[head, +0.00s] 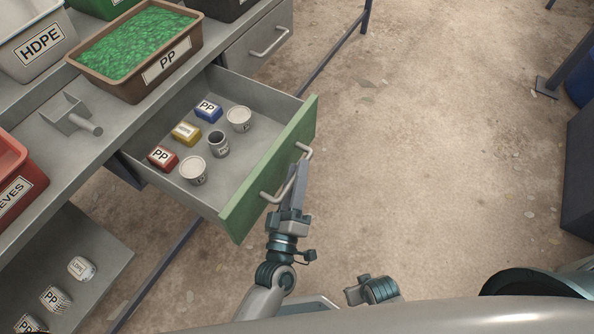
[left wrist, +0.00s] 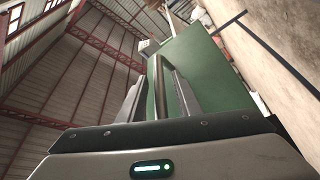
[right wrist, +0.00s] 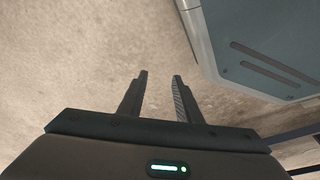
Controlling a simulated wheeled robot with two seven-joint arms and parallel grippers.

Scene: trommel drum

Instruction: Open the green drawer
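The green-fronted drawer (head: 272,172) stands pulled out from the bench, its grey inside showing. Its pale bar handle (head: 270,197) runs along the green front, which also fills the middle of the left wrist view (left wrist: 205,75). My left gripper (head: 297,172) is at this handle. In the left wrist view the handle bar (left wrist: 159,88) lies between the two fingers, with narrow gaps beside it, so the fingers look open around it. My right gripper (right wrist: 160,80) is open and empty above the bare floor, away from the drawer.
Inside the drawer are red (head: 163,157), yellow (head: 186,133) and blue (head: 208,110) blocks and several cups. A brown PP bin (head: 150,75) of green flakes stands on the bench above. A closed grey drawer (head: 258,42) lies behind.

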